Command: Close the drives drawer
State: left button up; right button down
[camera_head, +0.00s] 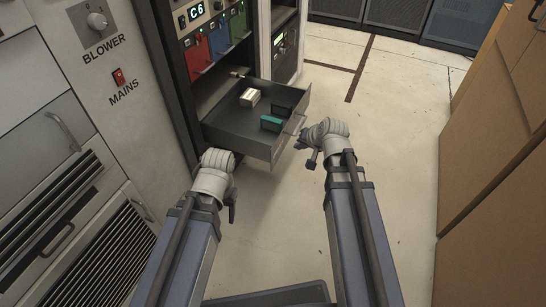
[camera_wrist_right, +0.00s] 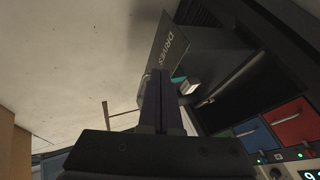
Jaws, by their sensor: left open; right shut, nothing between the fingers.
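The drives drawer (camera_head: 236,142) is pulled out of the rack in the head view. Its front panel, marked DRIVES, also shows in the right wrist view (camera_wrist_right: 167,52). In it lie a white box (camera_head: 250,97), a teal box (camera_head: 271,123) and a dark box. My right gripper (camera_head: 303,141) is shut and empty, just outside the drawer front near its handle. Its closed fingers also show in the right wrist view (camera_wrist_right: 160,80); I cannot tell whether they touch the panel. My left gripper (camera_head: 231,203) is open below the drawer's near side, its fingertips mostly hidden by the wrist.
The rack holds red (camera_head: 196,61), blue and green modules above the drawer. A cabinet marked BLOWER and MAINS (camera_head: 118,76) stands at the left. Brown cabinets (camera_head: 491,130) stand at the right. The pale floor (camera_head: 395,150) between is clear.

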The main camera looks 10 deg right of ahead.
jog(key=shift+w+a+f+b, duration=0.85)
jog(key=shift+w+f+b, duration=0.45)
jog(key=shift+w+f, duration=0.05)
jog(key=shift+w+a+f+b, duration=0.85)
jog(key=shift+w+f+b, duration=0.45)
jog(key=shift+b, duration=0.05)
jog(key=shift+w+a+f+b, duration=0.85)
jog(key=shift+w+f+b, duration=0.45)
jog(key=shift+w+f, duration=0.05)
send_near(213, 129)
jog(key=x, duration=0.4)
jog(key=shift+w+a+f, duration=0.15)
jog(key=shift+w+f, duration=0.05)
jog(key=shift+f, duration=0.1)
